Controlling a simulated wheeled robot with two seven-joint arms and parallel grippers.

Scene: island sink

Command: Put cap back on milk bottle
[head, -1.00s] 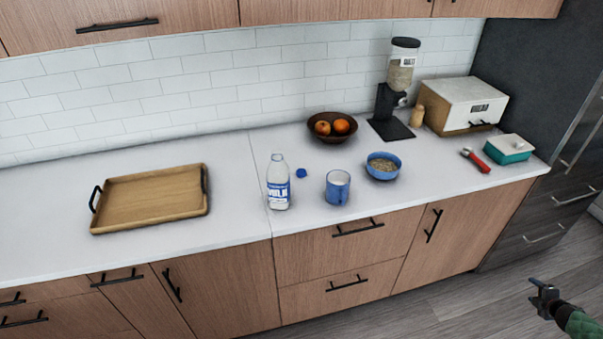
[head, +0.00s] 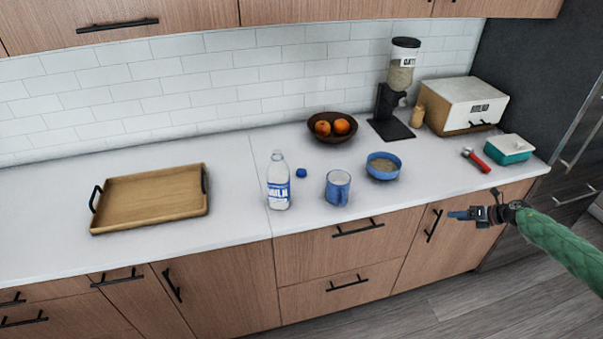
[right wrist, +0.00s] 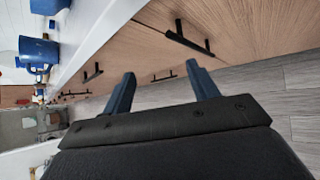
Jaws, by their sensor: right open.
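The milk bottle (head: 278,184) stands upright and uncapped on the white counter, with a blue and white label. The blue cap (head: 301,173) lies on the counter just right of the bottle. My right gripper (head: 453,215) is open and empty, in front of the lower cabinets, right of the bottle and cap and apart from them. Its two blue fingers also show spread in the right wrist view (right wrist: 160,88), with nothing between them. My left gripper is not in view.
A blue mug (head: 338,187) and a blue bowl (head: 383,166) stand right of the cap. A wooden tray (head: 150,197) is at left. A fruit bowl (head: 318,137), dispenser (head: 391,127), red-handled tool (head: 476,161) and teal dish (head: 509,149) are farther right. Counter between tray and bottle is clear.

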